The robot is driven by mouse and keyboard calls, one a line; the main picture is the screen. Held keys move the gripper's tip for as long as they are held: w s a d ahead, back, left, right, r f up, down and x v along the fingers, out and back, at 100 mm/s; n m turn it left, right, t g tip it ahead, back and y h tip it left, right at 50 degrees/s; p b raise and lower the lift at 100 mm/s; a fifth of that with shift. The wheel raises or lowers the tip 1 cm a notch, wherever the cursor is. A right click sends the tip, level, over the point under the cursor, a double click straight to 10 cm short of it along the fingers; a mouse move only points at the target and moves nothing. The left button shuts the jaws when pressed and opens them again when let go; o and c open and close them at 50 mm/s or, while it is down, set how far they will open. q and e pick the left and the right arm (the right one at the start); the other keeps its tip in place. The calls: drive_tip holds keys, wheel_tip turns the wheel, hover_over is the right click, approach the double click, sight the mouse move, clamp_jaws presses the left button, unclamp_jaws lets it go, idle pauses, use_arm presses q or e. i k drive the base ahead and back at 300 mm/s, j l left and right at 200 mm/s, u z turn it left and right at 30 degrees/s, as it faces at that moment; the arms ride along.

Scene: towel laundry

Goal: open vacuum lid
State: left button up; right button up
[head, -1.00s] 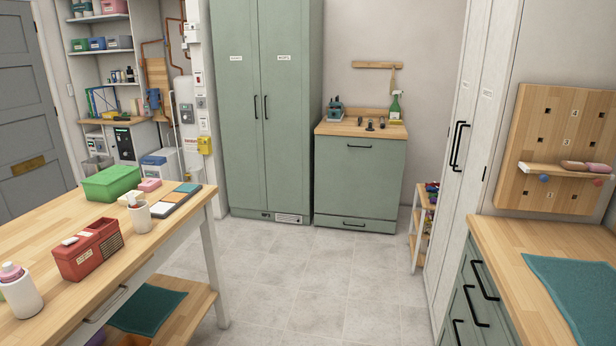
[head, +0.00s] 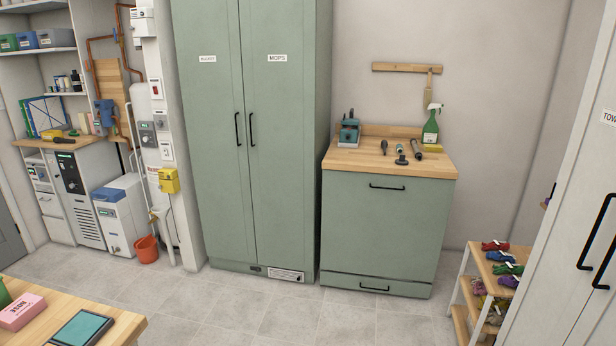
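A green cabinet (head: 375,230) with a wooden top stands against the back wall. Its large front panel has a black handle (head: 387,187) near the upper edge and looks shut. A narrow lower panel with its own handle (head: 374,288) is also shut. Several dark nozzle-like pieces (head: 401,150) lie on the wooden top. A small teal device (head: 349,130) sits at the top's left end. I cannot tell which part is the vacuum lid. Neither of my grippers is in view.
A tall green cabinet (head: 253,130) with shut doors stands to the left, with a small vent unit (head: 286,275) at its base. A green spray bottle (head: 431,125) stands on the wooden top. A low shelf (head: 490,290) is at right. The tiled floor (head: 230,315) ahead is clear.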

sight(345, 121)
drive_tip(key=i, duration=4.4)
